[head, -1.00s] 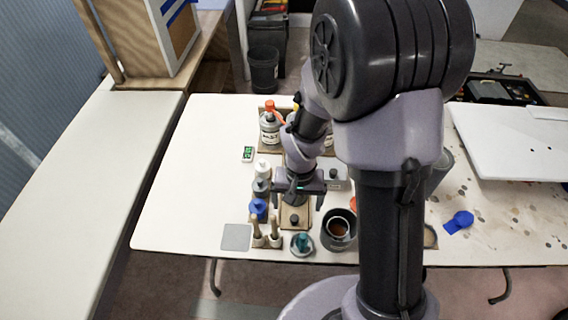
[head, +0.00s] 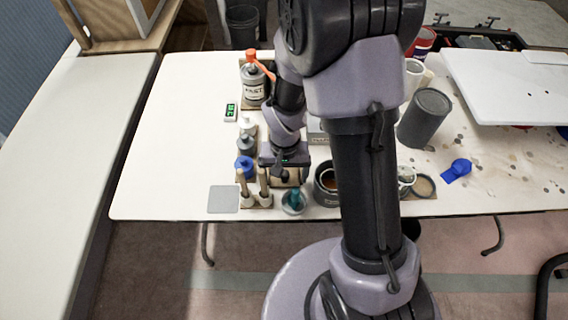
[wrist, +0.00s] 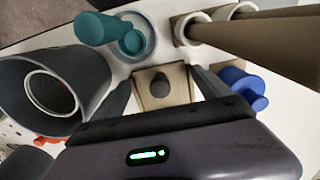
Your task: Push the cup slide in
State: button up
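A tan wooden slide plate with a dark round knob (wrist: 158,88), which looks like the cup slide, lies ahead of my gripper in the wrist view. My gripper (wrist: 163,82) is open and empty, with one finger on each side of the plate and knob. I cannot tell whether the fingers touch it. In the head view my gripper (head: 284,172) hangs low over the table and hides most of the slide. The slide's far end is hidden by the gripper body in the wrist view.
A teal-topped pot (head: 293,201), a dark cup with brown contents (head: 327,184), wooden-handled tools (head: 264,188) and a blue-capped bottle (head: 244,167) stand close around.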

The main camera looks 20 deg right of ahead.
jog(key=c, duration=1.7)
jog(key=shift+w+d+p, duration=0.35)
jog(key=shift+w+d, duration=0.3)
jog(key=shift+w, duration=1.3)
jog(key=shift+w+d+p, duration=0.4)
jog(key=shift+w+d, duration=0.2)
jog(key=shift+w, duration=1.4)
jog(key=shift+w+d+p, duration=0.35)
jog(key=shift+w+d, duration=0.3)
jog(key=shift+w, duration=1.3)
jog(key=o, duration=0.6)
jog(key=shift+w, duration=0.15)
jog(key=shift+c, duration=0.2)
jog(key=o, duration=1.4)
jog(key=shift+c, duration=0.2)
jog(key=shift+r, duration=0.15)
jog(key=shift+r+p, duration=2.45)
jog(key=shift+r, duration=0.95)
